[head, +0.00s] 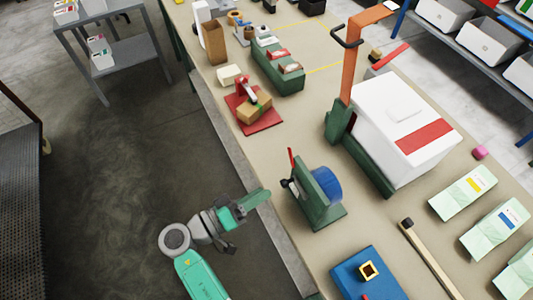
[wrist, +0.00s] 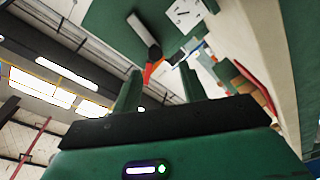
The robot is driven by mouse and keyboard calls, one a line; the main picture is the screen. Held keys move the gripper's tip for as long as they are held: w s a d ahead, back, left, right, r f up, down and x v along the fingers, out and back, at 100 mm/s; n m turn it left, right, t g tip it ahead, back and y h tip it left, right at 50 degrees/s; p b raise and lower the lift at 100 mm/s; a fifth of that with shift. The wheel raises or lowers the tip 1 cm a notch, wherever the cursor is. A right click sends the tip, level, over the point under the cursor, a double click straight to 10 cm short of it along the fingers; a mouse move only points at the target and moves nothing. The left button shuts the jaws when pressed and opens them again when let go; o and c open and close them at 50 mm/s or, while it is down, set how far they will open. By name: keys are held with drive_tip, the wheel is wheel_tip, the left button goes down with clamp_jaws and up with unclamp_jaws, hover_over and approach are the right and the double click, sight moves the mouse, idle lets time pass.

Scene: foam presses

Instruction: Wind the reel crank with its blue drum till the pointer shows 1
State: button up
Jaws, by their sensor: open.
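The reel stands on the bench in the head view, with a green frame (head: 313,206) and a blue drum (head: 327,186). My gripper (head: 262,197) is open and empty, just left of the reel. In the wrist view a dark cylindrical handle (wrist: 145,36) with a red part (wrist: 153,72) behind it lies beyond my fingers (wrist: 161,84), apart from them. A white dial (wrist: 186,14) sits at the top; its pointer reading is too small to tell.
A white box with a red stripe (head: 425,137) on a green base and an orange post (head: 358,60) stand behind the reel. A red stand with a cardboard block (head: 255,107) is farther up the bench. A blue block (head: 365,280) lies in front.

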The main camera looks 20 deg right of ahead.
sight(285, 184)
drive_tip(key=shift+m, duration=0.4)
drive_tip(key=x, duration=0.5)
drive_tip(key=s+x, duration=0.1)
drive_tip(key=x, duration=0.1)
drive_tip(key=shift+w+d+r, duration=0.1)
drive_tip(key=shift+d, duration=0.35)
drive_tip(key=c, duration=0.9)
